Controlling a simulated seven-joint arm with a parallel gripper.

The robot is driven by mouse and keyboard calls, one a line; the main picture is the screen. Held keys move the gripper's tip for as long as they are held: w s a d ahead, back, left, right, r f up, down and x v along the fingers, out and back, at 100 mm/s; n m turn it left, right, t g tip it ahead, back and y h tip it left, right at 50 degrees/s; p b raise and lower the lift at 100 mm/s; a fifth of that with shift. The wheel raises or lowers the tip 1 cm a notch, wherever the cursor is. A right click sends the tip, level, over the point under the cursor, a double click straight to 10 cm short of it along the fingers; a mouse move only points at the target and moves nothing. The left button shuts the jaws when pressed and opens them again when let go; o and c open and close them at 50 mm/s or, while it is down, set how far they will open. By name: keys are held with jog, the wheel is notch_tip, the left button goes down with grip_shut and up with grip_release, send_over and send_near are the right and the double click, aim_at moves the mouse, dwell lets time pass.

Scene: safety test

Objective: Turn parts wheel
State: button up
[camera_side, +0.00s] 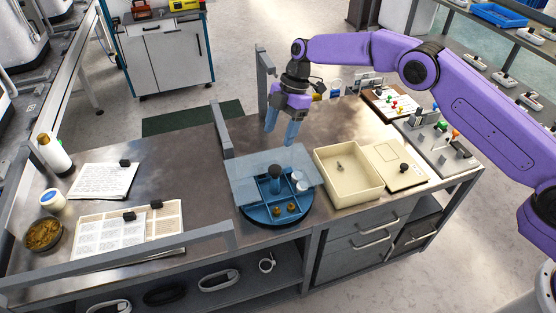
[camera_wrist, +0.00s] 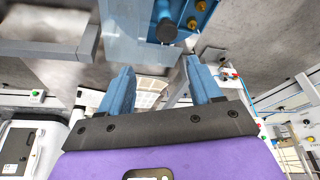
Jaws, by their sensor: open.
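The parts wheel (camera_side: 275,209) is a round blue tray with divided compartments on the metal bench, in the middle of the side view. A dark knob (camera_side: 275,172) stands at its centre. Brass parts (camera_side: 291,207) lie in a front compartment and white parts (camera_side: 299,181) in a right one. A clear panel (camera_side: 245,172) covers part of the wheel. My gripper (camera_side: 281,129) is above and behind the wheel, open and empty, apart from the knob. In the wrist view my blue fingers (camera_wrist: 157,88) are spread, with the knob (camera_wrist: 166,31) beyond them at the top.
A cream bin (camera_side: 348,197) with a small part inside stands right of the wheel, next to a cream board (camera_side: 402,166). Metal rails (camera_side: 221,128) border the bench left of the wheel. Papers (camera_side: 105,182), a bottle (camera_side: 54,153) and a bowl (camera_side: 43,233) sit at the left.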

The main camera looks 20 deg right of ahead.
aim_at(275, 168)
jog(key=s+d+r+m+t, duration=0.4)
jog(key=s+r+m, duration=0.15)
jog(key=m, duration=0.35)
jog(key=shift+g, duration=0.3)
jog(key=x, duration=1.6)
jog(key=shift+w+a+f, duration=0.2)
jog(key=shift+w+a, duration=0.05)
jog(key=shift+a, duration=0.05)
grip_shut()
